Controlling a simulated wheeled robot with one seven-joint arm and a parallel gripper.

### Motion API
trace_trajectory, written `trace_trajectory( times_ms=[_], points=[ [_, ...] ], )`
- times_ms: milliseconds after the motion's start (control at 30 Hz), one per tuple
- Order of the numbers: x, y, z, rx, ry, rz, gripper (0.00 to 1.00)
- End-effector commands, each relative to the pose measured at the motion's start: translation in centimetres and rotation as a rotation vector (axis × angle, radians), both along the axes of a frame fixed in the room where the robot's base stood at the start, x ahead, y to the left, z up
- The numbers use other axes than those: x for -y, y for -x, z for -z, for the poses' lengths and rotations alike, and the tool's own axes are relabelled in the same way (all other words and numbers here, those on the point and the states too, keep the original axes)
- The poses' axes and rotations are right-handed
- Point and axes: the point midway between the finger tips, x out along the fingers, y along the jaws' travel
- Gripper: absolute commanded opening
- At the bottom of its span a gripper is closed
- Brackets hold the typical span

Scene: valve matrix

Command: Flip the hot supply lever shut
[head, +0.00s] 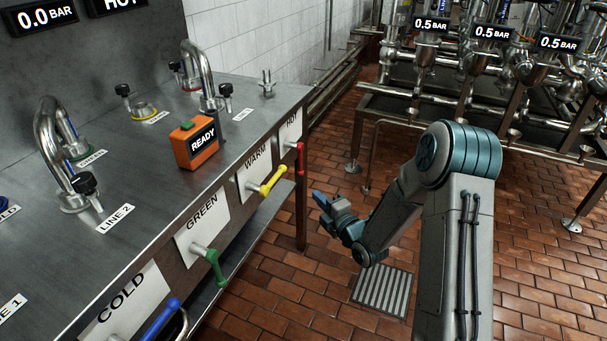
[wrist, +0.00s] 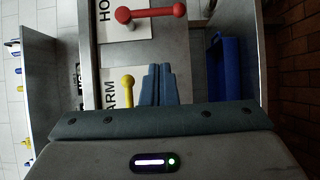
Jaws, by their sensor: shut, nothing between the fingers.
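The hot supply lever is the red lever (head: 301,158) on the bench's front face, below the HOT label at the far right end of the row. It also shows in the wrist view (wrist: 152,12), at the top, with its arm lying sideways and a round knob at one end. My gripper (head: 319,197) hangs in front of the bench, to the right of the levers. In the wrist view its two fingers (wrist: 158,70) are together and empty. They point toward the bench face, apart from the red lever and just beside the yellow lever (wrist: 128,90).
The yellow WARM lever (head: 273,180), green lever (head: 214,264) and blue COLD lever (head: 160,320) sit along the same face. An orange READY box (head: 194,142) stands on the bench top. A blue bin (wrist: 222,75) shows at right in the wrist view. The tiled floor (head: 285,290) is open.

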Motion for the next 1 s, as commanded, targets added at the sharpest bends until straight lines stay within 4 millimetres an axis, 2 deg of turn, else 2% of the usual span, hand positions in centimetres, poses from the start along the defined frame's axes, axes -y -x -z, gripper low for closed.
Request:
trace_trajectory(
  times_ms=[267, 767, 1000],
  points=[
    [-0.6, -0.7, 0.0, -0.001, 0.000, -0.001, 0.00],
    [-6.1, -8.4, 0.0, -0.001, -0.003, 0.002, 0.00],
    [-5.3, -11.3, 0.0, -0.002, -0.001, 0.003, 0.00]
  ],
)
